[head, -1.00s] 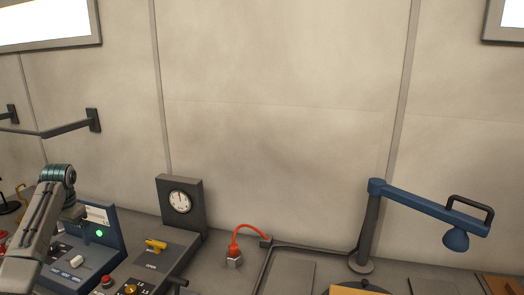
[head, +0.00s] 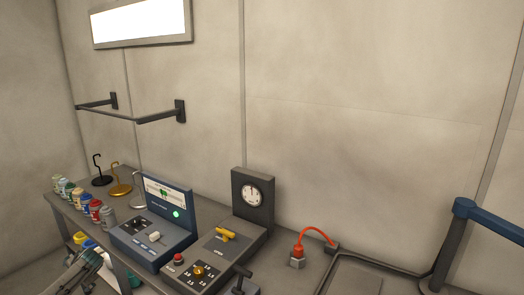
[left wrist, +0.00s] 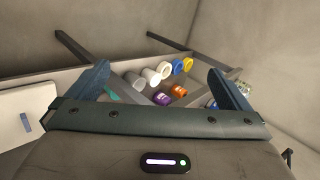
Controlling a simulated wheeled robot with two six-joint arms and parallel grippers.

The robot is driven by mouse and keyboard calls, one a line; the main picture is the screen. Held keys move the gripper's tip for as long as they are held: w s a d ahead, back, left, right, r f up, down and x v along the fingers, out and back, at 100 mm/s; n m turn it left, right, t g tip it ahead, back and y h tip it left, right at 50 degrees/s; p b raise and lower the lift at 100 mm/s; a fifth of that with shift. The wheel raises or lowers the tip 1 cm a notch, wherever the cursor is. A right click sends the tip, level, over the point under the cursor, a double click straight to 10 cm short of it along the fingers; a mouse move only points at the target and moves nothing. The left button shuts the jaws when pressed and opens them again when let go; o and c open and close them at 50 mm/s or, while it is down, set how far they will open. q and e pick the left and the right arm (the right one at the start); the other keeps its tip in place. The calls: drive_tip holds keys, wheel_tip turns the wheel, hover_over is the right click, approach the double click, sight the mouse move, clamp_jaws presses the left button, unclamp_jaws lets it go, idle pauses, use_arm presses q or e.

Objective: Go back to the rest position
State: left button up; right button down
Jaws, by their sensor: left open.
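My left gripper shows in the left wrist view (left wrist: 165,85) with its two blue fingers spread wide apart and nothing between them. In the head view my left arm (head: 85,272) comes in at the lower left, in front of the bench's left end; its fingertips are not clear there. Beyond the fingers, in the left wrist view, several bottles with white, yellow, blue, orange and purple tops (left wrist: 165,75) lie or stand in a bin or shelf. My right gripper is in neither view.
A wall rail (head: 140,118) hangs above.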

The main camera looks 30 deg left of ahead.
use_arm(q)
drive_tip(key=s+a+f+m+t, duration=0.1)
drive_tip(key=s+a+f+m, duration=0.3)
drive_tip(key=s, duration=0.6)
drive_tip(key=s+d+f+m+t, duration=0.1)
drive_tip(key=s+f+t, duration=0.1)
drive_tip(key=s+f, duration=0.65)
drive_tip(key=s+d+f+n+g+h, duration=0.15)
drive_tip(key=s+d+f, duration=0.35)
drive_tip(key=d+f, duration=0.85)
drive_tip(key=s+d+f+n+h, duration=0.1)
drive_tip(key=s+d+f+h, duration=0.3)
drive_tip(key=d+f, duration=0.9)
drive_tip(key=s+d+f+h, duration=0.1)
drive_tip(key=d+f, duration=0.1)
drive_tip(key=d, duration=1.1)
drive_tip(key=s+d+f+n+h, duration=0.1)
drive_tip(key=s+d+f, duration=0.15)
drive_tip(key=d, duration=0.95)
drive_tip(key=d+f+h, duration=0.1)
drive_tip(key=d+f, duration=0.1)
drive_tip(key=d, duration=1.1)
wheel_tip(320, 180, down, 11)
drive_tip(key=b, duration=1)
drive_tip(key=shift+s+d, duration=0.15)
drive_tip(key=shift+d, duration=0.05)
